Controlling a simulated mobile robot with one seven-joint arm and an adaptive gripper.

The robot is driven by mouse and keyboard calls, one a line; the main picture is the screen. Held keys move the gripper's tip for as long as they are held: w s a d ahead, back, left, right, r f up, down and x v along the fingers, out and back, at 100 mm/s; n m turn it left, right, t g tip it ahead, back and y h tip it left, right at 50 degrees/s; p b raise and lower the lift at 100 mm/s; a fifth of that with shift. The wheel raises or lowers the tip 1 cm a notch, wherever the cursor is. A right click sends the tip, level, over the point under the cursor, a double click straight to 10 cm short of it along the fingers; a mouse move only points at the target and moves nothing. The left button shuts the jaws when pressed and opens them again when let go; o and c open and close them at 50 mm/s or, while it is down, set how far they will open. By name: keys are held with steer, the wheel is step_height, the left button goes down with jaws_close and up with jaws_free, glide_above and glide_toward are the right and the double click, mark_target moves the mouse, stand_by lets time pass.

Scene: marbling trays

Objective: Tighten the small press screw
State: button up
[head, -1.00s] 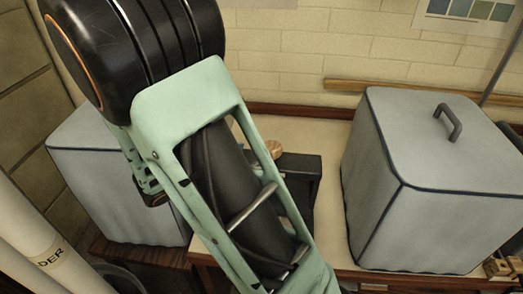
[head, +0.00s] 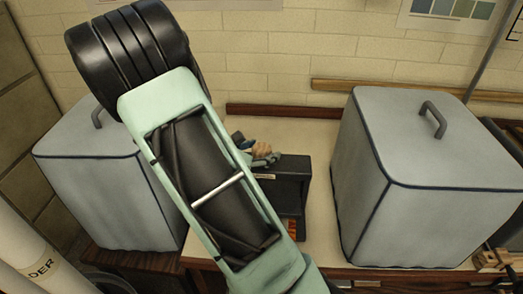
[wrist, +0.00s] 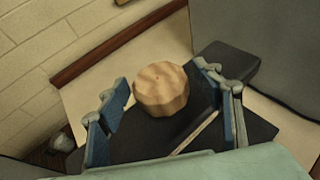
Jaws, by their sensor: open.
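The small press screw has a round, ribbed wooden knob (wrist: 161,90). It stands on a dark press (wrist: 150,141) on the bench. My gripper (wrist: 160,103) is open, with one blue-padded finger on each side of the knob in the wrist view. Gaps show between the knob and both fingers; I cannot tell whether the fingertips are level with it. In the head view the knob (head: 262,147) is partly hidden by my gripper (head: 256,152), and my arm covers the left part of the press (head: 292,172).
A large grey covered box (head: 365,215) stands right of the press, another (head: 100,190) to the left. A brick wall (head: 270,60) with a wooden rail (head: 400,90) is behind. The pale bench top (head: 290,130) is clear behind the press.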

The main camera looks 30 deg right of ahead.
steer(key=shift+c, duration=0.3)
steer(key=c, duration=1.1)
steer(key=shift+r+m+g+p, duration=0.1)
steer(key=shift+m+g+p, duration=0.25)
steer(key=shift+m+g, duration=0.05)
steer(key=shift+m+g+h+p, duration=0.4)
steer(key=shift+m+g+p, duration=0.2)
steer(key=shift+m+g, duration=0.45)
steer(key=m+g, duration=0.4)
steer(key=g, duration=0.1)
steer(key=shift+f+y, duration=0.2)
steer(key=shift+y, duration=0.1)
steer(key=m+g+y+b, duration=0.1)
steer(key=m+g+y, duration=0.1)
steer(key=m+g, duration=0.2)
steer(key=shift+f+m+g, duration=0.1)
steer(key=shift+m+g, duration=0.25)
steer(key=shift+g, duration=0.1)
steer(key=shift+m+g+y+b, duration=0.95)
steer(key=shift+m+g+y, duration=0.7)
steer(key=shift+m, duration=0.25)
steer(key=shift+r+y, duration=0.2)
steer(key=shift+y, duration=0.05)
